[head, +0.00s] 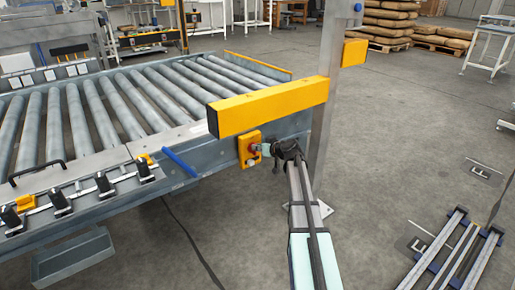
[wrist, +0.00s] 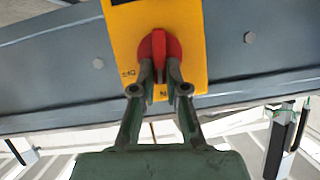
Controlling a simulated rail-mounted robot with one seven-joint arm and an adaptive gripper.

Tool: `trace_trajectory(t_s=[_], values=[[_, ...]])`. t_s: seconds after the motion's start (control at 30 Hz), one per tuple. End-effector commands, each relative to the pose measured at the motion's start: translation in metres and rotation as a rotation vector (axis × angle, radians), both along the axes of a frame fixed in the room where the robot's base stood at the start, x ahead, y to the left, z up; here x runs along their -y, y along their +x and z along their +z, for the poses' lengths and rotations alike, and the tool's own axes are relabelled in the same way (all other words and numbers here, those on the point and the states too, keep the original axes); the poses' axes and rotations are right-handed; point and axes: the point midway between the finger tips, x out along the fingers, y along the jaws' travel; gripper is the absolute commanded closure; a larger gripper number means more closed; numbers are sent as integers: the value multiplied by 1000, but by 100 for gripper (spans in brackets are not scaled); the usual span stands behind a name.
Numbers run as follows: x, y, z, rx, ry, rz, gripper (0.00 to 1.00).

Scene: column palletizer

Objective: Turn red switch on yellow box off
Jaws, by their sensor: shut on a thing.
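The yellow box (head: 243,150) is mounted on the side of the conveyor frame, below the end of a yellow bar. It also shows in the wrist view (wrist: 190,20), where its lower part carries markings. The red switch (wrist: 159,45) is round with a raised handle that stands upright in the wrist view. In the head view the red switch (head: 254,147) is partly covered by my gripper (head: 266,149). In the wrist view my gripper (wrist: 159,72) has its two fingers closed around the lower part of the handle, one on each side.
The roller conveyor (head: 150,95) fills the left. A yellow bar (head: 268,107) sticks out just above the box, and a grey post (head: 330,80) stands close to my arm. Floor rails (head: 455,250) lie at lower right. The floor at right is mostly open.

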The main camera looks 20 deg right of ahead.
Motion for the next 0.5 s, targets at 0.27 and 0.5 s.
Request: trace_trajectory(t_s=[0.27, 0.5], values=[[7, 3, 0, -48, 230, -1, 100], [11, 4, -3, -97, 455, -1, 100]])
